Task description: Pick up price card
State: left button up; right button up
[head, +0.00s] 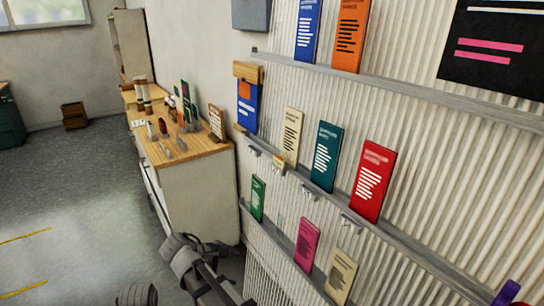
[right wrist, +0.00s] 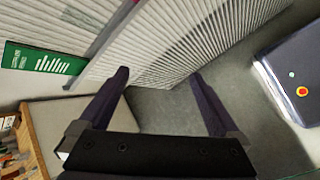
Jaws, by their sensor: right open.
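Small pale pieces, possibly price cards, sit along the edge of the middle ledge (head: 308,192); they are too small to tell for sure. A green printed card (head: 258,198) stands at the left end of the lower ledge and also shows in the right wrist view (right wrist: 45,58). My right gripper (head: 215,282) is low in front of the wall, left of and below the green card. In the right wrist view its two dark fingers (right wrist: 160,76) are spread, with nothing between them. My left gripper cannot be made out.
The corrugated wall (head: 430,170) carries ledges with teal (head: 326,155), red (head: 373,182) and pink (head: 305,245) cards. A wood-topped counter (head: 195,190) with small items stands left of the wall. The grey floor (head: 80,210) to the left is open.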

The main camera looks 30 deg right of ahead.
jog(key=w+d+r+n+h+p, duration=0.3)
jog(key=w+d+r+n+h, duration=0.15)
jog(key=w+d+r, duration=0.55)
jog(key=n+h+p, duration=0.2)
jog(key=n+h, duration=0.3)
jog(key=h, duration=0.1)
send_near(278, 159)
jog(key=d, duration=0.2)
jog(key=shift+w+d, duration=0.2)
jog(key=shift+d, duration=1.85)
jog(key=shift+w+d, duration=0.2)
jog(key=shift+d, duration=1.9)
pick_arm(q)
notch_tip(278, 159, up, 6)
pick_arm(e)
jog(key=c, duration=1.3)
